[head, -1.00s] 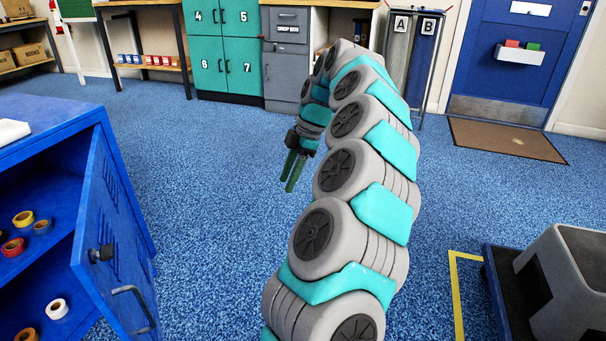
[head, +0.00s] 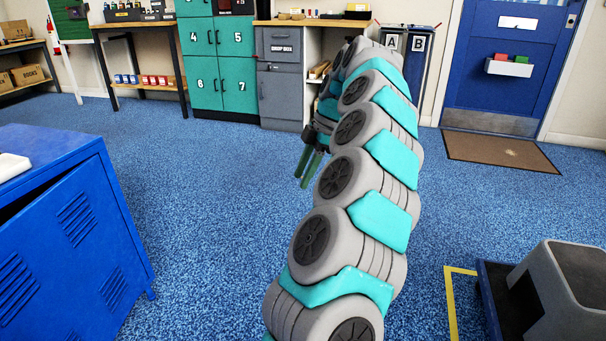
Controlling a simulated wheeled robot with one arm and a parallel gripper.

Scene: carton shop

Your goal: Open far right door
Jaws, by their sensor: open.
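My gripper (head: 307,172) hangs in the air over the blue carpet, its two green fingers pointing down with a narrow gap between them, holding nothing. The blue metal cabinet (head: 55,150) stands at the left edge, well left of my gripper. Louvred blue panels (head: 75,222) now face me there, with a dark gap below the cabinet top; no handle shows. At the back, the teal lockers (head: 213,58) numbered 4 to 7 are shut. The blue room door (head: 510,65) at the far right is shut. My gripper touches none of them.
A grey step stool (head: 565,285) on a dark base stands at the lower right, beside yellow floor tape (head: 452,300). A brown mat (head: 500,150) lies before the room door. A grey drop box (head: 283,75) stands by the lockers. The middle carpet is clear.

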